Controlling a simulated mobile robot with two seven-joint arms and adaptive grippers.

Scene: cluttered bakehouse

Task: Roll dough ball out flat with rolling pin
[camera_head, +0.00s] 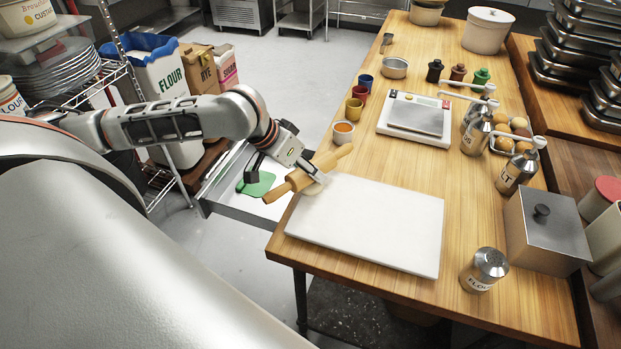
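My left gripper (317,174) is over the far left corner of the white board (375,222). It is shut on the wooden rolling pin (297,180), around the middle of it. The pin slants from lower left to upper right, and its lower-left handle sticks out past the table's left edge. A small pale lump, which looks like the dough ball (313,188), shows just below the gripper at the board's corner. The gripper and pin partly hide it, and I cannot tell whether the pin touches it. My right gripper is not in view.
An open drawer (232,202) with a green item sticks out left of the table. Scale (415,116), small cups, shakers and an egg tray stand behind the board. A flour shaker (484,270) and metal box (545,230) stand right. Most of the board is clear.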

